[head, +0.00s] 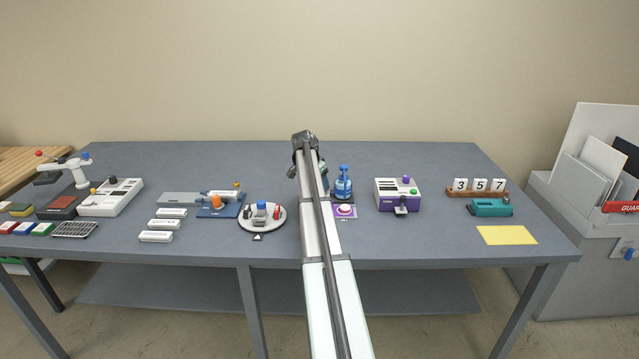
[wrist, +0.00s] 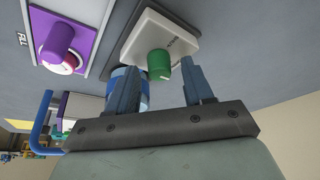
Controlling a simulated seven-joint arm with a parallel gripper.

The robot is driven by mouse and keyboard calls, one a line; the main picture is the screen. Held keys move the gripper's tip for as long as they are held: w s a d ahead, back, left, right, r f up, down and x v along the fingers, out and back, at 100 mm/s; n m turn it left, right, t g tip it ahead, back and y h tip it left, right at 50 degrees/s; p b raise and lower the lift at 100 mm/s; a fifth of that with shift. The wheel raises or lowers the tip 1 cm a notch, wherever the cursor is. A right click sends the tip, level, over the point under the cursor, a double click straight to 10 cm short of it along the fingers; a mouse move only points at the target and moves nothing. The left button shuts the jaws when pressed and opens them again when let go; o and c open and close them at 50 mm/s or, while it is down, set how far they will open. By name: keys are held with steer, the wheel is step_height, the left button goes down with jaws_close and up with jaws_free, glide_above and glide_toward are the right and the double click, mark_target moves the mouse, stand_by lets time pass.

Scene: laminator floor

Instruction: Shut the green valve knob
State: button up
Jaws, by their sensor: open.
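The green valve knob (wrist: 158,64) stands on a white plate (wrist: 160,35) with small dark lettering, in the wrist view. A small pale mark shows on the knob's end face. My gripper (wrist: 159,70) is open, with one blue-grey finger on each side of the knob in the picture. I see no contact, and the exact depth between fingertips and knob is hard to tell. In the head view my own arm covers the knob and its plate, and the fingers are mostly hidden.
A purple knob on a purple-edged plate (wrist: 59,45) marked FILL is close by. A blue bottle (head: 343,185) stands just right of my arm. A purple-and-white box (head: 397,195) is farther right, a round tray (head: 247,222) left.

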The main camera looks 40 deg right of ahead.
jaws_close()
stand_by(0.5)
steer(key=shift+n, duration=0.4)
steer(key=n+t, duration=0.1)
steer(key=n, duration=0.2)
steer(key=shift+s, duration=0.2)
steer(key=n+t, duration=0.1)
steer(key=n, duration=0.2)
steer(key=shift+d+n+t+y, duration=0.1)
steer(key=shift+n+t+y, duration=0.2)
steer(key=shift+t+y, duration=0.1)
steer(key=n+t, duration=0.1)
steer(key=n, duration=0.2)
steer(key=shift+s+d+y, duration=0.1)
steer(key=shift+y, duration=0.3)
steer(key=shift+n+y, duration=0.8)
steer(key=shift+n, duration=1.4)
